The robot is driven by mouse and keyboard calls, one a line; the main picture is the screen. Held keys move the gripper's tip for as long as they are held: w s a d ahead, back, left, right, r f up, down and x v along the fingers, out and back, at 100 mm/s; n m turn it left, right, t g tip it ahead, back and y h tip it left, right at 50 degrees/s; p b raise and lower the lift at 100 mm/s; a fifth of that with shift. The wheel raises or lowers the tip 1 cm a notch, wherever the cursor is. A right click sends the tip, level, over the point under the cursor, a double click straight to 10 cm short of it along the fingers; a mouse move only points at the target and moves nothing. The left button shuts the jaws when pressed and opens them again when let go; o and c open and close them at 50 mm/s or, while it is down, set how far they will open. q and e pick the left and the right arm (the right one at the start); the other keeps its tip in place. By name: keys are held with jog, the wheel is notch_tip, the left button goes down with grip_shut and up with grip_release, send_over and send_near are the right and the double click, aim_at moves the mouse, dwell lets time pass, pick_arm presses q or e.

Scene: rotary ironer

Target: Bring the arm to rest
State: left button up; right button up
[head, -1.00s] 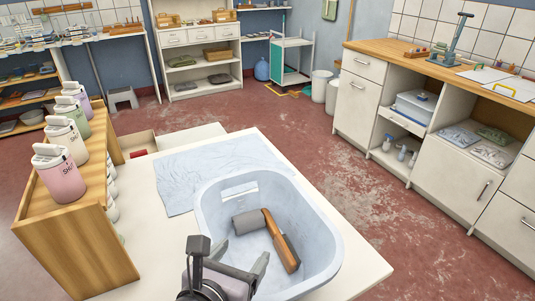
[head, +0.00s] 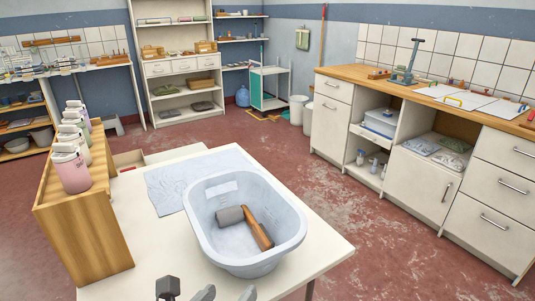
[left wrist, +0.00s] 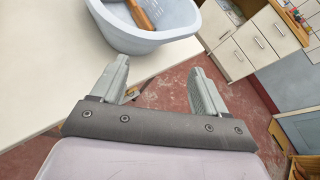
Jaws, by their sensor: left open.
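My left gripper (head: 227,294) shows only by its fingertips at the bottom edge of the head view, at the near side of the white table (head: 310,262). In the left wrist view its two fingers (left wrist: 158,65) stand apart with nothing between them. The tub (head: 212,243) stands on the table. In it lies a mallet-like tool with a grey head (head: 229,216) and brown handle (head: 258,230). My right gripper is in neither view.
A pale blue cloth (head: 170,188) lies flat on the table behind the tub. A wooden rack (head: 85,238) with lidded canisters (head: 72,170) stands at the left. A wood-topped counter (head: 350,77) runs along the right, with open red floor (head: 360,210) before it.

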pick_arm(q)
jog(key=s+a+f+n, duration=0.3)
jog(key=f+n, duration=0.3)
jog(key=n, duration=0.5)
jog(key=s+a+f+n+g+y, duration=0.1)
jog(key=s+a+f+n, duration=0.2)
jog(key=a+f+n, duration=0.3)
jog(key=s+a+f+n+g, duration=0.1)
jog(key=s+a+f+n, duration=0.2)
jog(key=f+n, duration=0.5)
jog(key=a+n, duration=0.1)
jog(key=n, duration=0.8)
jog(key=shift+a+f+y, duration=0.25)
jog(key=shift+a+y, duration=0.05)
jog(key=shift+y, duration=0.1)
